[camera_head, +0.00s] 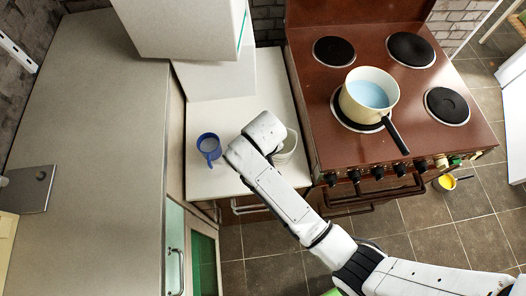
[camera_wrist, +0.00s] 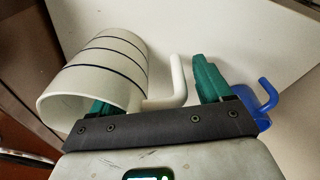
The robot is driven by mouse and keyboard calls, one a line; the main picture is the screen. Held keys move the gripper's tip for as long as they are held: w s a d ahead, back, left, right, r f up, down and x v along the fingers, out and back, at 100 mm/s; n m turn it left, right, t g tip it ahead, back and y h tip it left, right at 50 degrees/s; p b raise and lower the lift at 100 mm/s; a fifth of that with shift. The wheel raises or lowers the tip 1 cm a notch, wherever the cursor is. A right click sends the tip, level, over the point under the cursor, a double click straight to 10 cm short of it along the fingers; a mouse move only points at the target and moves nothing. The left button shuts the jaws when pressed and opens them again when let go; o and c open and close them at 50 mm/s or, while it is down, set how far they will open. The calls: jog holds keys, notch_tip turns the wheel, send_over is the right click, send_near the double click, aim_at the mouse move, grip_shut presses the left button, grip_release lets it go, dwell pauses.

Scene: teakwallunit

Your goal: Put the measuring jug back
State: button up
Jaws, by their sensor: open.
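A white measuring jug (camera_wrist: 118,62) with dark rings and a white handle (camera_wrist: 179,82) fills the left of the wrist view. In the head view the jug (camera_head: 287,148) stands on the white counter (camera_head: 220,183), partly hidden by my arm. My gripper (camera_wrist: 155,88) is open at the jug. One green finger shows at the jug's mouth and the other is right of the handle, so the handle lies between them. Whether either finger touches the jug, I cannot tell. In the head view my gripper is hidden under my arm.
A blue mug (camera_head: 209,147) stands left of the jug, close to my right finger in the wrist view (camera_wrist: 262,97). A cream pan (camera_head: 361,86) with blue liquid sits on the brown stove (camera_head: 320,84) to the right. White boxes (camera_head: 217,76) stand behind.

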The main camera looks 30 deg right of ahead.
notch_tip(320, 180, up, 12)
jog(key=s, duration=0.2)
jog(key=s+d+f+m, duration=0.1)
jog(key=s+d+f, duration=0.1)
jog(key=s+d, duration=0.4)
jog(key=s+d+f, duration=0.3)
jog(key=s+d, duration=0.3)
jog(key=s, duration=0.8)
jog(key=shift+d+f+m+g, duration=0.35)
jog(key=shift+m+g, duration=0.05)
jog(key=shift+s, duration=0.2)
